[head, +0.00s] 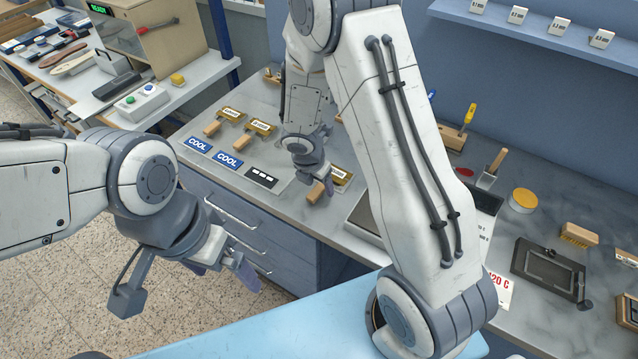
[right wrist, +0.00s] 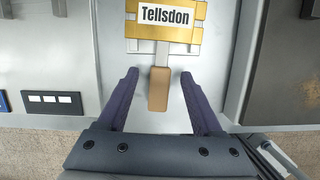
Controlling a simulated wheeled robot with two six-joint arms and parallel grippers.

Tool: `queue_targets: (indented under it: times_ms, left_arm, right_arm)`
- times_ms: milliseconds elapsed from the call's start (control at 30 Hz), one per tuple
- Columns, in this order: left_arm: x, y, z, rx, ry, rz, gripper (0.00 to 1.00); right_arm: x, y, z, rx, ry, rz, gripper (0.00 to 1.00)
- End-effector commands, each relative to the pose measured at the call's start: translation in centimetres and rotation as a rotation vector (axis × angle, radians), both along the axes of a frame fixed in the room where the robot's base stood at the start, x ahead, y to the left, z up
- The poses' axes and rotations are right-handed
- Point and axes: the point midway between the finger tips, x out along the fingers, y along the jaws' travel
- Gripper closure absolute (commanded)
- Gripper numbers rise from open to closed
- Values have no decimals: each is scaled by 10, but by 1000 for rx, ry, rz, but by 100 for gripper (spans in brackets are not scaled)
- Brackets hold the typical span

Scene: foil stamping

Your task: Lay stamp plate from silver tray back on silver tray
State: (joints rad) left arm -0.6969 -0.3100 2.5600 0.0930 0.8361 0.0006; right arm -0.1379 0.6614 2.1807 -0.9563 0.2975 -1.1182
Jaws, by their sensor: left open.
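The stamp plate (right wrist: 165,20), brass-coloured and lettered "Tellsdon", lies flat on a pale silver-grey surface (right wrist: 210,62) that looks like the silver tray. Its wooden handle (right wrist: 158,92) points towards my right gripper. My right gripper (right wrist: 159,76) is open, its purple fingers on either side of the handle with gaps on both sides. In the head view, the plate (head: 341,176) and handle (head: 316,192) show beside my right gripper, partly hidden by it. My left gripper (head: 222,268) is open and empty, in front of the drawers.
Two similar handled plates (head: 229,115) lie further left, near blue "COOL" labels (head: 228,160) and a black-and-white label (head: 262,178). A dark grey slab (right wrist: 290,60) borders the tray on the right. A black framed device (head: 547,268) stands at right.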

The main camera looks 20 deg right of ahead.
Motion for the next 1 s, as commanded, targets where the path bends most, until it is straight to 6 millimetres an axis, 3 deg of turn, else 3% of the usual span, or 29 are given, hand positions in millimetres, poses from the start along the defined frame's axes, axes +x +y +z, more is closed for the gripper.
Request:
queue_targets:
  times_ms: [267,700,1000]
  left_arm:
    - [0,0,2,0,0,0,0]
    - [0,0,30,0,0,2,0]
    - [0,0,32,0,0,2,0]
  right_arm:
    - [-1,1,4,0,0,0,33]
    - [-12,18,81,0,-2,1,33]
    - [-16,23,101,1,1,0,33]
